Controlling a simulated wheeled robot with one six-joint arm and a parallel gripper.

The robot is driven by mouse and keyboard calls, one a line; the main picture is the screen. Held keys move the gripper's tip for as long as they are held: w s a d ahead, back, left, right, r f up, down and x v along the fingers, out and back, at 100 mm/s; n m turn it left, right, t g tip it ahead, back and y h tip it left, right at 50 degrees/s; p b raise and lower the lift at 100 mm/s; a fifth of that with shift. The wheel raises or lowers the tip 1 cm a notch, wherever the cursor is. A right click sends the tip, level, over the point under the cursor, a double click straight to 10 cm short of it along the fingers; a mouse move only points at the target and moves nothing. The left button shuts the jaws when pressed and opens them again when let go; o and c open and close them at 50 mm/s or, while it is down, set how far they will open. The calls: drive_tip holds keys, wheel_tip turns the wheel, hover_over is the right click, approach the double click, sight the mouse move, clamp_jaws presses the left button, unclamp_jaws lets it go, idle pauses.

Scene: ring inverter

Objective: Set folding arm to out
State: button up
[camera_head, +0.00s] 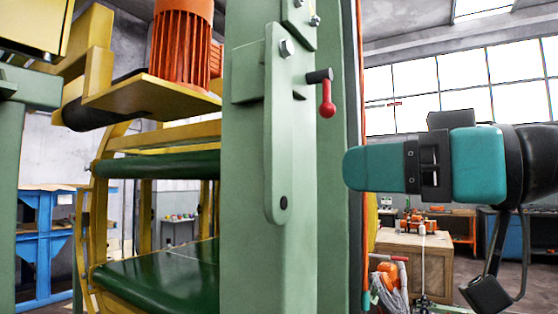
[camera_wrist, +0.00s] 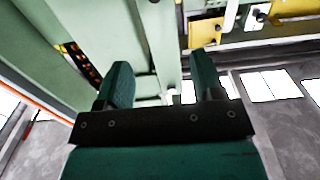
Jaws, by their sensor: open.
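A long pale green bar (camera_head: 279,140) with rounded ends stands upright against the green post in the head view. It has a bolt near its top and a dark pin near its bottom; it may be the folding arm, but no label shows. A short dark peg with a red-knobbed handle (camera_head: 327,100) hanging down sticks out to the right of its upper part. My teal gripper (camera_head: 352,169) points left, to the right of the post and below the red handle. In the wrist view my gripper (camera_wrist: 163,82) has its two fingers apart, with nothing held between them.
The green post (camera_head: 240,190) stands directly left of my gripper in the head view. Left of it are green rollers or belts (camera_head: 160,165) and an orange motor (camera_head: 181,45). A wooden crate (camera_head: 412,262) and workshop benches stand behind at right.

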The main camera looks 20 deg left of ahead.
sight(283, 172)
drive_tip(key=a+p, duration=0.1)
drive_tip(key=a, duration=0.2)
drive_tip(key=w+a+p, duration=0.1)
drive_tip(key=a, duration=0.3)
drive_tip(key=a+p, duration=0.1)
drive_tip(key=a, duration=0.3)
drive_tip(key=shift+w+p, duration=0.35)
drive_tip(key=shift+d, duration=0.1)
drive_tip(key=c, duration=1)
drive_tip(key=shift+s, duration=0.1)
